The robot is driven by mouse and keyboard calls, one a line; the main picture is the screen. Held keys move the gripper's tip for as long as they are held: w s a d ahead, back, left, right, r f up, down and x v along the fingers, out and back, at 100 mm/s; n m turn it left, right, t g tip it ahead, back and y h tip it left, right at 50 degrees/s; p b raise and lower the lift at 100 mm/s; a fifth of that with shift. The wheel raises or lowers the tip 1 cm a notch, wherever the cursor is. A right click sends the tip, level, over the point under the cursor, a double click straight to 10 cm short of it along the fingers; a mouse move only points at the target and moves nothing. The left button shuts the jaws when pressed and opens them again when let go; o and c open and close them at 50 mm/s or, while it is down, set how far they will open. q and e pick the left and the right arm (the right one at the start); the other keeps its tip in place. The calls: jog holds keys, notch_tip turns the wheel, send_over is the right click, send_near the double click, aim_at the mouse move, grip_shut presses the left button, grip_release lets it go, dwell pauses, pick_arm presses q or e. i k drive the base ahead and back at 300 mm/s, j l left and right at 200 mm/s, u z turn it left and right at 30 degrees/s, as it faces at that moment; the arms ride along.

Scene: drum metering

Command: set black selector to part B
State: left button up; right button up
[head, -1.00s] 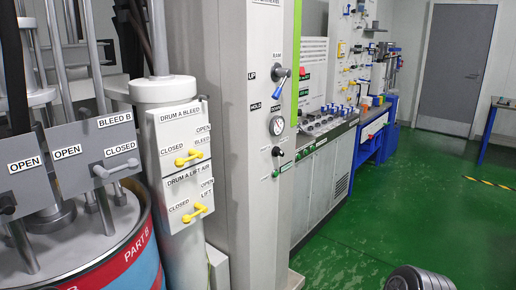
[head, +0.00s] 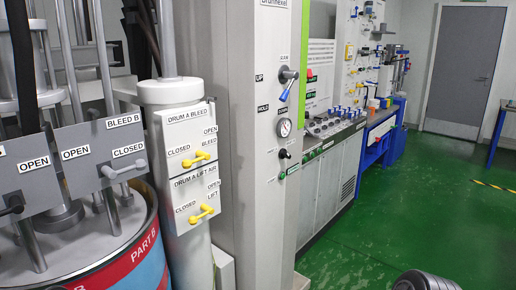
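A small black knob (head: 283,153) sits on the tall grey cabinet's panel, below the round gauge (head: 284,127). Its markings are too small to read, so I cannot tell its position or whether it is the selector. A blue-handled lever (head: 286,90) is above the gauge, by labels UP and HOLD. The drum marked PART B (head: 146,243) stands at the lower left. Another dark knob (head: 13,205) shows at the left edge, partly cut off.
Yellow valve handles (head: 198,158) sit on the DRUM A BLEED and LIFT AIR plates. A grey handle (head: 128,168) is on the BLEED B plate. The green floor (head: 420,210) on the right is mostly clear.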

aim_at(283, 154)
jog(key=i+l, duration=0.25)
jog(key=l, duration=0.15)
jog(key=i+l, duration=0.25)
jog(key=l, duration=0.2)
jog(key=i+l, duration=0.2)
jog(key=l, duration=0.2)
jog(key=i+l, duration=0.25)
jog(key=l, duration=0.15)
jog(key=u, duration=1.55)
